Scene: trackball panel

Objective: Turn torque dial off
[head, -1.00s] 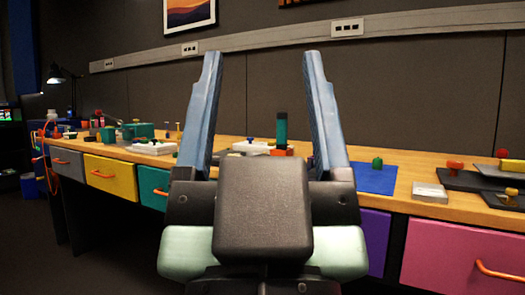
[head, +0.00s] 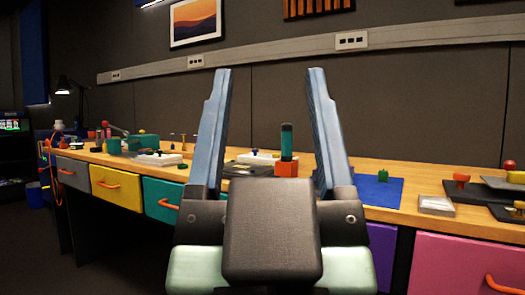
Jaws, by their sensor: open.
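My gripper (head: 268,75) is open and empty in the middle of the head view, its two blue fingers pointing up and forward. The wooden bench stands beyond it. No torque dial can be told for sure at this distance. A white panel with a small dark blue knob (head: 254,153) shows between the fingers. Another white panel (head: 158,159) with a small blue part on top lies further left. An orange-red knob (head: 461,178) stands on the bench at the right. My fingers and gripper body hide part of the bench.
A dark green cylinder (head: 287,140) stands on a red block between the fingers. A blue mat (head: 372,190) with a green piece lies to the right. Coloured drawers with orange handles line the bench front (head: 118,194). Dark floor is open at lower left.

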